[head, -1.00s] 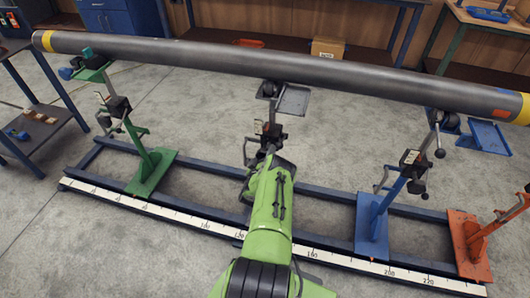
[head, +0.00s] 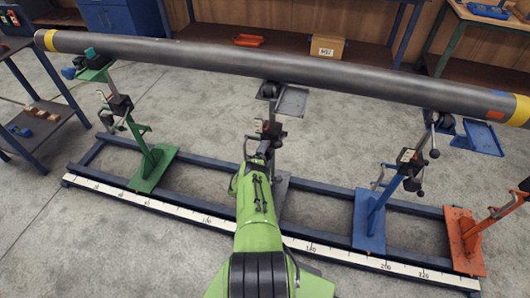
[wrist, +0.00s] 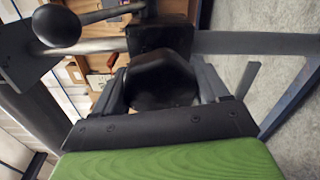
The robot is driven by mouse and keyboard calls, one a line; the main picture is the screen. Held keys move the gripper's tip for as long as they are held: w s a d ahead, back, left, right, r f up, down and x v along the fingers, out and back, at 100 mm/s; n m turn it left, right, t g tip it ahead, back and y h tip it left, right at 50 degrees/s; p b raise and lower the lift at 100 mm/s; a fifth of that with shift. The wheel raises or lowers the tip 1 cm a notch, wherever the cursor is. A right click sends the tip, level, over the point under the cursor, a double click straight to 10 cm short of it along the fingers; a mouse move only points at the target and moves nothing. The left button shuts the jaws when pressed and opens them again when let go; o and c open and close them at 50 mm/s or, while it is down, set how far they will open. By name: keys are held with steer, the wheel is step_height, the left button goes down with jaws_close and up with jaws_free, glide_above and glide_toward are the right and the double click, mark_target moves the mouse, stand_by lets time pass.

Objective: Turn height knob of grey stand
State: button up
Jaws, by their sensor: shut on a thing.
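The grey stand (head: 281,192) is the middle one under the pipe, with its roller head and tray (head: 291,102) at the pipe's near side. My gripper (head: 263,147) is at the stand's post, below its black clamp block. In the wrist view a dark, rounded knob (wrist: 160,80) sits between the two fingers of my gripper (wrist: 162,92), which is shut on it. A black ball-ended handle (wrist: 58,25) is at the upper left of that view, apart from the fingers. In the head view my arm and gripper hide the knob and part of the post.
A long dark pipe (head: 270,67) lies across the stands. A green stand (head: 152,170) is at left; a blue stand (head: 370,218) and an orange stand (head: 464,238) are at right. All stand on a blue rail frame with a white scale (head: 160,208). Bare floor lies in front.

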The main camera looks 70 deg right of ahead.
steer(key=shift+n, duration=0.9)
steer(key=o, duration=1)
steer(key=shift+o, duration=0.2)
steer(key=shift+f, duration=0.1)
